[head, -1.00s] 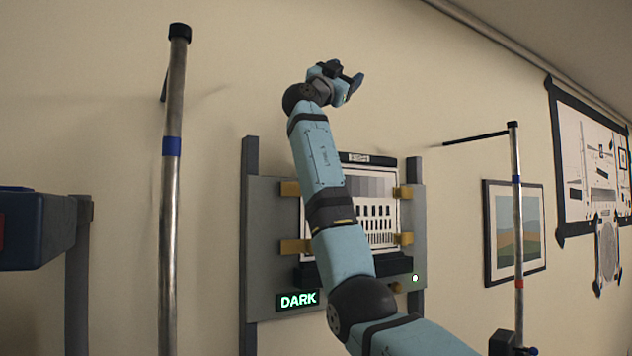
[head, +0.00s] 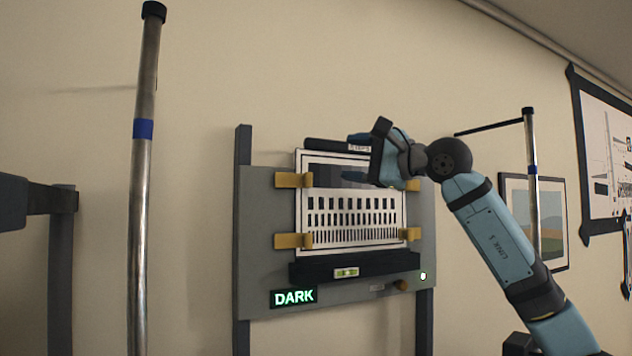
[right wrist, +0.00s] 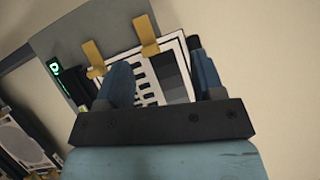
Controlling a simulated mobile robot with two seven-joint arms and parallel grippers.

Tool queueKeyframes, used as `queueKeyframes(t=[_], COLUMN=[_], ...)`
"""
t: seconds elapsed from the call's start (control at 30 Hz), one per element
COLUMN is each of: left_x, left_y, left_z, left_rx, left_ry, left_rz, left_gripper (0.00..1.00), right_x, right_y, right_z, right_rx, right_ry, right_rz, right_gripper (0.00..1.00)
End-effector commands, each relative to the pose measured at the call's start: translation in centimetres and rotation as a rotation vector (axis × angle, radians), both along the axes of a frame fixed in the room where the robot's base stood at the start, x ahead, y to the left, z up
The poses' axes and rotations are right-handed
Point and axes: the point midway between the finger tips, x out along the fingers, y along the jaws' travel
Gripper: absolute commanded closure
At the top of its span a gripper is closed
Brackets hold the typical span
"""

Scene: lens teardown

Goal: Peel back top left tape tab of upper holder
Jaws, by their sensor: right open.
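The upper left tab (head: 293,180) is a yellow strip lying flat over the left edge of a black-and-white test chart (head: 352,235) on a grey board (head: 262,255). It also shows in the right wrist view (right wrist: 147,33), ahead of the fingers and apart from them. The lower left tab (head: 293,241) looks alike and also lies over the chart edge. My right gripper (head: 352,157) is open and empty in front of the chart's upper right part, its fingers pointing left. It hides part of the grey patches and most of the upper right tab.
A dark ledge with a small level (head: 346,272) juts out below the chart. A lit DARK sign (head: 294,297) is at the board's lower left. A metal pole (head: 141,220) stands left, another pole (head: 533,175) right. The wall between left pole and board is free.

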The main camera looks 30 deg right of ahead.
Motion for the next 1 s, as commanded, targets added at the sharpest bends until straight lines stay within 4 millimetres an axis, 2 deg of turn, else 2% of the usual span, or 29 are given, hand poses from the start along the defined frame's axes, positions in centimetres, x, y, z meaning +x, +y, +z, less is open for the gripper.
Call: queueKeyframes(t=[0.03,0.1,0.27,0.37,0.8,1.0], left_x=[0.0,0.0,0.0,0.0,0.0,0.1], left_y=[0.0,0.0,0.0,0.0,0.0,0.2], left_z=[0.0,0.0,0.3,0.8,3.5,4.1], left_rx=[0.000,0.000,-0.001,-0.001,0.000,0.003], left_ry=[0.000,-0.001,-0.001,-0.001,-0.002,-0.005], left_rz=[0.000,0.000,-0.001,-0.001,-0.001,0.002], left_gripper=[0.57,0.57,0.57,0.57,0.57,0.57], right_x=[-0.1,-0.2,0.4,1.6,9.8,11.9], right_y=[-0.1,-0.2,0.0,0.6,4.2,5.0], right_z=[-1.3,-2.3,-2.9,-2.7,-2.6,-2.7], right_rx=[-0.077,-0.155,-0.210,-0.206,-0.202,-0.201], right_ry=[0.014,0.024,0.032,0.033,0.033,0.031], right_rz=[-0.026,-0.049,-0.063,-0.059,-0.058,-0.060], right_gripper=[0.38,0.38,0.38,0.38,0.38,0.38])
